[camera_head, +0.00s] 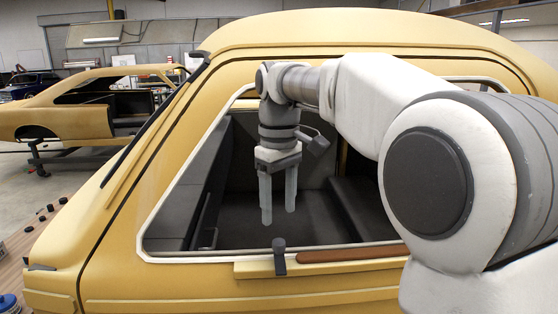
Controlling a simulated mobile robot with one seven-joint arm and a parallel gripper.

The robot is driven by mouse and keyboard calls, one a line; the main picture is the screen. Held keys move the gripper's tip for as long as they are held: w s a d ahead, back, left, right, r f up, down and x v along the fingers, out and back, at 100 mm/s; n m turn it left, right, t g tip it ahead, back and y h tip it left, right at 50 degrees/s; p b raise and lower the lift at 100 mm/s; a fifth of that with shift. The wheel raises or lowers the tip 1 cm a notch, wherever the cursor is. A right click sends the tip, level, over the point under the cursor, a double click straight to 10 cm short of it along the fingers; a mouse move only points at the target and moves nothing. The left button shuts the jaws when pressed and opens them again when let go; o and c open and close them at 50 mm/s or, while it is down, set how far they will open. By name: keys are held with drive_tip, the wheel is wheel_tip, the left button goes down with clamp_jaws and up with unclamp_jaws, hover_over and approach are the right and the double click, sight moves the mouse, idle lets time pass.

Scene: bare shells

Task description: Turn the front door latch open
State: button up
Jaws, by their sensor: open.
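The yellow car's front door (210,282) fills the lower middle, with a pale-framed window opening above its sill. A dark grey latch (280,262) with a rounded top stands upright on the sill, just left of a brown strip (350,254). My gripper (278,213) points down in front of the window opening. Its two grey fingers are apart with nothing between them. In the picture the fingertips are a little above the latch and appear not to touch it; the exact depth gap cannot be told.
My white arm covers the right side and hides part of the door. Inside the window are dark seats (365,205) and a grey inner panel. Another yellow car shell (60,107) stands at back left. Small dark parts and a blue item (8,301) lie at lower left.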

wheel_tip(320, 180, up, 10)
drive_tip(key=p, duration=0.1)
idle(0.4)
